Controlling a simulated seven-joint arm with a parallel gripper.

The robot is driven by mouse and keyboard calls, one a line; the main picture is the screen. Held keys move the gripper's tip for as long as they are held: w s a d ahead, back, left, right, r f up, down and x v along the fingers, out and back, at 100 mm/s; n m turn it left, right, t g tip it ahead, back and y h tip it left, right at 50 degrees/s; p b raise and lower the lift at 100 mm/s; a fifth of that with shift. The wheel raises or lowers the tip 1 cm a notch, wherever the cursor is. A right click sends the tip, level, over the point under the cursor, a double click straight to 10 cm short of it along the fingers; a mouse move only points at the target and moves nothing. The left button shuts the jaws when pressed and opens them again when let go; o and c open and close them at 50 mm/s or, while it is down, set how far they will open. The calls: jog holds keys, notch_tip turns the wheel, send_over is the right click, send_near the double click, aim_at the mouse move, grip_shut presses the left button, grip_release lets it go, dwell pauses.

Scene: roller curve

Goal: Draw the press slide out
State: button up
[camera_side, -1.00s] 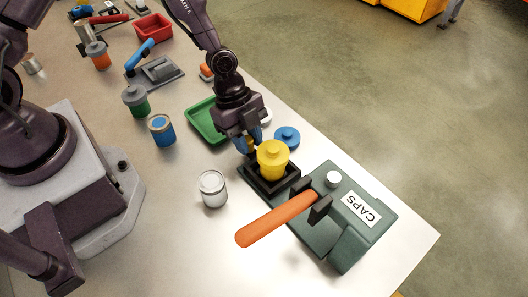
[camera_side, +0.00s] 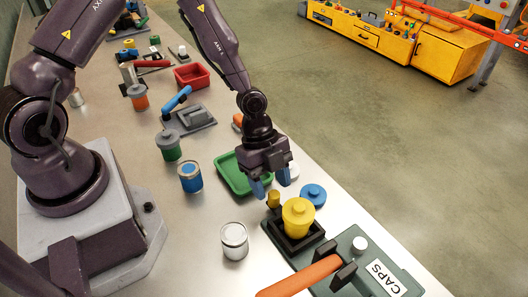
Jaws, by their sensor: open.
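The press is a dark green body (camera_side: 350,246) labelled CAPS with an orange lever (camera_side: 300,277); its lower part is cut off by the picture's bottom edge. Its black slide tray (camera_side: 311,239) lies to the upper left of the body, outside the lever posts. A yellow capped jar (camera_side: 298,219) stands upright in the tray. A small yellow knob (camera_side: 273,199) stands at the tray's far left end. My gripper (camera_side: 271,184) is open and empty, its blue fingers pointing down just above the knob, seemingly apart from it.
A blue lid (camera_side: 313,195) lies right of the tray, and a green tray (camera_side: 231,174) lies behind my gripper. A silver-lidded jar (camera_side: 234,241) stands left of the slide. Blue (camera_side: 190,177) and green (camera_side: 168,146) jars stand further left. The table edge is close on the right.

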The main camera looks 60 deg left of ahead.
jog(key=v, duration=1)
jog(key=shift+a+r, duration=0.15)
jog(key=shift+a, duration=0.05)
jog(key=s+a+r+n+g+y, duration=0.1)
jog(key=s+a+r+n+y, duration=0.5)
jog(key=n, duration=0.7)
jog(key=s+r+n+t+h, duration=0.1)
jog(key=s+r+n+t, duration=0.4)
jog(key=r, duration=0.9)
jog(key=shift+s+d+r+t+h, duration=0.15)
jog(key=shift+s+r+t+h, duration=0.15)
jog(key=shift+s+t, duration=0.7)
jog(key=shift+s, duration=0.2)
